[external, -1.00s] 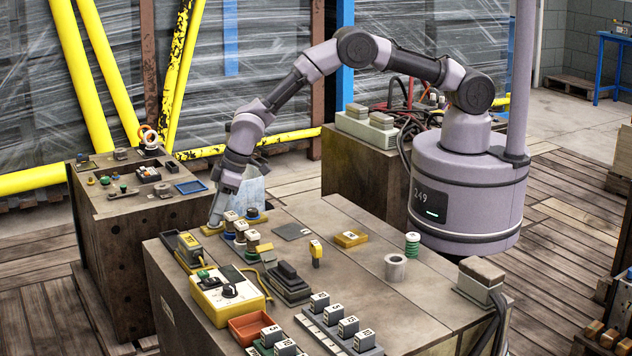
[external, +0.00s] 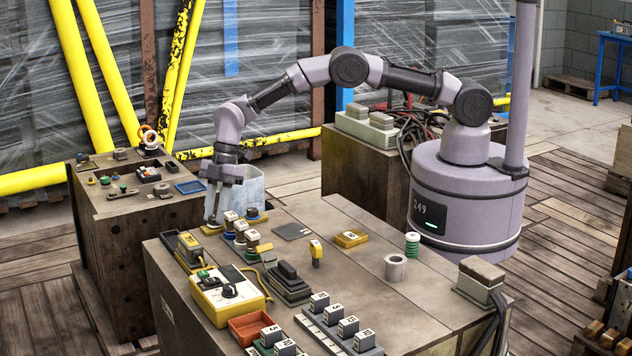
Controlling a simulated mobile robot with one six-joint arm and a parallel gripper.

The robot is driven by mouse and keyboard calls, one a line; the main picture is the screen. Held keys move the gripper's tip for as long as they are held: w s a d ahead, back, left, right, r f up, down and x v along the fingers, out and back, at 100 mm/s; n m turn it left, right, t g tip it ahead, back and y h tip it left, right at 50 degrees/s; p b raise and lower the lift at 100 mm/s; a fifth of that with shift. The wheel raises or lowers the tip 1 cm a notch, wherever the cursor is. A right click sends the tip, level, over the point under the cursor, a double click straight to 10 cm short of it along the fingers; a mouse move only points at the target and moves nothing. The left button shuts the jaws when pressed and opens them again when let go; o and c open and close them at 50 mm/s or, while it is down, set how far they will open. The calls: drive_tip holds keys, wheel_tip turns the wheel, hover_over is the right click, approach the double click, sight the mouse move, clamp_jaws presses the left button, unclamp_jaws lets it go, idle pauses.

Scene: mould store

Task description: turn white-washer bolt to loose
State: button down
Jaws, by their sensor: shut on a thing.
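My gripper (external: 214,214) points down at the far left corner of the near bench. It is shut on the white-washer bolt (external: 213,224), which stands on a small yellow base. The fingers hide most of the bolt, so its head and how far it is turned cannot be made out.
A yellow control box (external: 228,296) and an orange tray (external: 254,326) are nearer the camera. The bench top (external: 345,285) has free room on the right.

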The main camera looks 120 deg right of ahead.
drive_tip(key=shift+n+g+y, duration=0.3)
drive_tip(key=shift+n, duration=0.5)
drive_tip(key=shift+f, duration=0.1)
drive_tip(key=c, duration=1.2)
unclamp_jaws()
drive_tip(key=shift+o, duration=0.2)
drive_tip(key=p+v, duration=0.6)
drive_tip(key=v, duration=1.1)
drive_tip(key=shift+d+r, duration=0.15)
drive_tip(key=shift+r, duration=0.05)
drive_tip(key=shift+s, duration=0.1)
